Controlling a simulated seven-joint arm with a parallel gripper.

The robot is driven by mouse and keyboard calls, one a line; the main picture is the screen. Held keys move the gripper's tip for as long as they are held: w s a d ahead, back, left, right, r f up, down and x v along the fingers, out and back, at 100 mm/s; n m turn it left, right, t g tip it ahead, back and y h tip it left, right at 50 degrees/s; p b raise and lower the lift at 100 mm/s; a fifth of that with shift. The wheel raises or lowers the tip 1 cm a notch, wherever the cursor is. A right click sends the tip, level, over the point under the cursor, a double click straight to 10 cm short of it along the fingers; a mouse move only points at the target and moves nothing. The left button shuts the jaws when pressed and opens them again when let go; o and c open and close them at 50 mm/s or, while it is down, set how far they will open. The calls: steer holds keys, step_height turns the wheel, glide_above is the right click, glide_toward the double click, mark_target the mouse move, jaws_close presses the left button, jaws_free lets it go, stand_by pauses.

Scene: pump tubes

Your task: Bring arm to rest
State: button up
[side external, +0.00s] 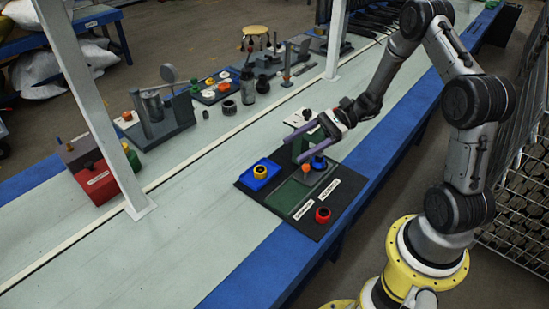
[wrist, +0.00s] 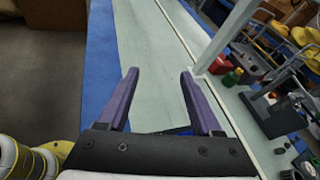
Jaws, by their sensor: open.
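My gripper (side external: 308,147) is open and empty, with purple fingers. In the side view it is held above the dark board (side external: 258,196), near the blue and yellow part on its left. The board carries a blue tray with a yellow knob (side external: 261,173), a green plate (side external: 288,198), an orange knob (side external: 306,168), a blue knob (side external: 318,163) and a red knob (side external: 323,215). White labels lie by the red knob. Part of the board's far side is hidden behind my gripper.
The bench (side external: 190,190) has a blue front edge. A grey fixture (side external: 158,118) and several small parts stand along the back. A wire fence (side external: 515,190) is at the right.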

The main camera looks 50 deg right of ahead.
steer(key=s+a+r+n+g+h, duration=0.5)
steer(key=s+a+r+n+h, duration=0.15)
steer(key=s+r+n, duration=0.4)
steer(key=s+d+r+n+t+h, duration=0.2)
steer(key=s+r+n+t+h, duration=0.3)
steer(key=s+n, duration=0.4)
steer(key=shift+s+d+r+h, duration=0.4)
steer(key=shift+s+h, duration=0.2)
steer(key=shift+h, duration=0.25)
